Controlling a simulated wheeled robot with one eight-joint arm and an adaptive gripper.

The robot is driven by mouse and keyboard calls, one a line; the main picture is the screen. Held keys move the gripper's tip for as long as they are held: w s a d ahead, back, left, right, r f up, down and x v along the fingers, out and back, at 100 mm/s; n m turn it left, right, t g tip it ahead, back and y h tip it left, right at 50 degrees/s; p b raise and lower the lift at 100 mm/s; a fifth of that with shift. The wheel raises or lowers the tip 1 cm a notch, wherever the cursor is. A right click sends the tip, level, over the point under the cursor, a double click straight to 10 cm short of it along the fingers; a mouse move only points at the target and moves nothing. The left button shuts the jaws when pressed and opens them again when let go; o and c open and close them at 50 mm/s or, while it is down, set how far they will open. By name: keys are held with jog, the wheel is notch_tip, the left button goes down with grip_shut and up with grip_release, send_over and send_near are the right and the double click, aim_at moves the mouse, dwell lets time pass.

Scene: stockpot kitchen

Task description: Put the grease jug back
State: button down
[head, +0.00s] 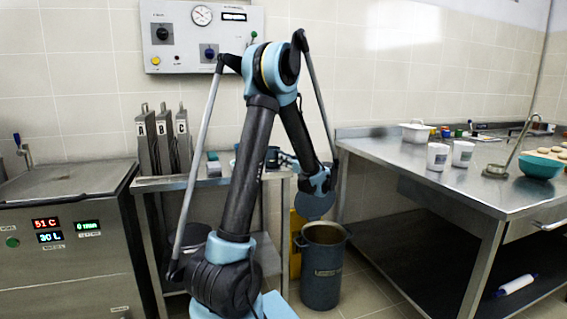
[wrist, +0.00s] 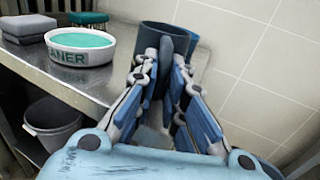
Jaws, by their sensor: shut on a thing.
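The grease jug (wrist: 168,38) is a dark grey-blue open cylinder in the wrist view, with its upright handle between my fingers. My gripper (wrist: 166,85) is shut on that handle. In the head view the dark jug (head: 272,157) shows small beside my arm, at the right end of the steel side table (head: 157,183). My gripper (head: 286,160) reaches it from the right there. I cannot tell whether the jug's base touches the tabletop; my fingers hide its lower part.
A white cleaner bowl (wrist: 82,46) with teal liquid stands left of the jug, near folded grey cloths (wrist: 30,27). A bucket (wrist: 52,122) sits below. A tall grey pot (head: 322,270) stands on the floor between the side table and the right-hand steel table (head: 420,170).

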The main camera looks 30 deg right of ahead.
jog(key=shift+f, duration=0.1)
jog(key=c, duration=1.7)
grip_release()
jog(key=shift+o, duration=0.2)
